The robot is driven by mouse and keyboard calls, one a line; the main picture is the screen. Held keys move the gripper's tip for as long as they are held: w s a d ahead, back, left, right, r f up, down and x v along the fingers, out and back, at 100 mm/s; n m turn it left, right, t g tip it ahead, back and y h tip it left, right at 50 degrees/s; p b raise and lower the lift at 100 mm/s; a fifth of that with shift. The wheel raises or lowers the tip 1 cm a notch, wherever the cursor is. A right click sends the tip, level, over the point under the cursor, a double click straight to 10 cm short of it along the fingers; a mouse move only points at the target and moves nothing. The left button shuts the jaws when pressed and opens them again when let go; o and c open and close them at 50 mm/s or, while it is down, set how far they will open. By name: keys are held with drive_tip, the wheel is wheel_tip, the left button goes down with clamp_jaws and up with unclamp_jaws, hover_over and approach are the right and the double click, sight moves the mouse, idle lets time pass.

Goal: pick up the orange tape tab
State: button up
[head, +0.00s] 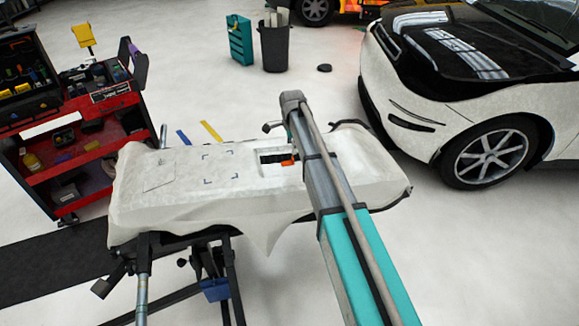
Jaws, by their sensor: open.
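A small orange tape tab (287,162) shows just left of my arm. It lies at a dark opening with a white frame (263,170) on the white-covered work stand (240,206). My arm crosses in front of the right part of the stand and hides what is directly behind it. My gripper cannot be made out; it seems to be hidden behind my arm. I cannot tell whether anything touches the tab.
A blue strip (183,137) and a yellow strip (210,131) show behind the stand. Black corner marks (220,168) lie on its cover. A red tool cart (72,140) stands left, a white car (460,100) right. A dark bin (274,48) stands behind. Open floor lies between.

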sight(287, 161)
drive_tip(key=shift+f+b, duration=0.4)
drive_tip(key=shift+f, duration=0.25)
drive_tip(key=shift+f, duration=0.1)
drive_tip(key=shift+f+b, duration=2.5)
drive_tip(key=shift+b, duration=0.1)
drive_tip(key=c, duration=0.8)
